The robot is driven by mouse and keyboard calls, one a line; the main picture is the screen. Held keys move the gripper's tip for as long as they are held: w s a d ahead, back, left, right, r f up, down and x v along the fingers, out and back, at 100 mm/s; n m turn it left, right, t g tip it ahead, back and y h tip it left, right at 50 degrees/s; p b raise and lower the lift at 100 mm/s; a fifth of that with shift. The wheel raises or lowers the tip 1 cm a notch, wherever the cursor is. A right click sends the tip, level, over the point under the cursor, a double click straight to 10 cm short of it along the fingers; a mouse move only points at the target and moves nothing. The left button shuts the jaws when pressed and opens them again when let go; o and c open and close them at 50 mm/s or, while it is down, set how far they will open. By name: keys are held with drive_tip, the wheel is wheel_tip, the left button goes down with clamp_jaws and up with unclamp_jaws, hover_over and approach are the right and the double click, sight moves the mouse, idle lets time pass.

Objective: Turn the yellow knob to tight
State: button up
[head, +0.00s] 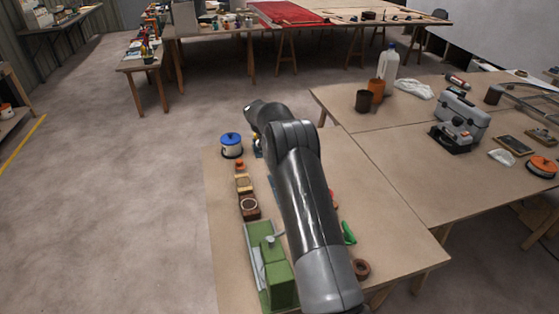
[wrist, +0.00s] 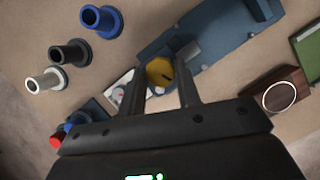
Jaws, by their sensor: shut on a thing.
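The yellow knob (wrist: 159,72) shows in the wrist view, on the near end of a blue metal device (wrist: 225,38). My gripper (wrist: 166,82) has its two dark fingers on either side of the knob and is shut on it. A dark line marks the knob's face; part of its rim is hidden by the fingers. A white plate with a red mark (wrist: 118,95) lies left of the knob, partly covered by the left finger. In the head view my arm hides most of the device and the fingers.
In the wrist view, a blue (wrist: 101,21), a black (wrist: 70,53) and a cream spool-like piece (wrist: 45,81) stand at left. A wooden block (wrist: 278,90) sits at right.

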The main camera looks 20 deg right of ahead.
drive_tip(key=m+g+y, duration=0.1)
drive_tip(key=m, duration=0.2)
drive_tip(key=shift+w+m, duration=0.15)
drive_tip(key=shift+m, duration=0.15)
drive_tip(key=m+g+y, duration=0.1)
drive_tip(key=m, duration=0.2)
drive_tip(key=shift+d+m, duration=0.15)
drive_tip(key=shift+m, duration=0.15)
drive_tip(key=m+y, duration=0.1)
drive_tip(key=m, duration=0.2)
drive_tip(key=shift+w+d+m+g, duration=0.1)
drive_tip(key=shift+m+g, duration=0.2)
drive_tip(key=shift+m, duration=0.1)
drive_tip(key=shift+d+m+y, duration=0.15)
drive_tip(key=shift+m+y, duration=0.85)
drive_tip(key=shift+m, duration=1)
drive_tip(key=o, duration=0.9)
drive_tip(key=shift+o, duration=0.2)
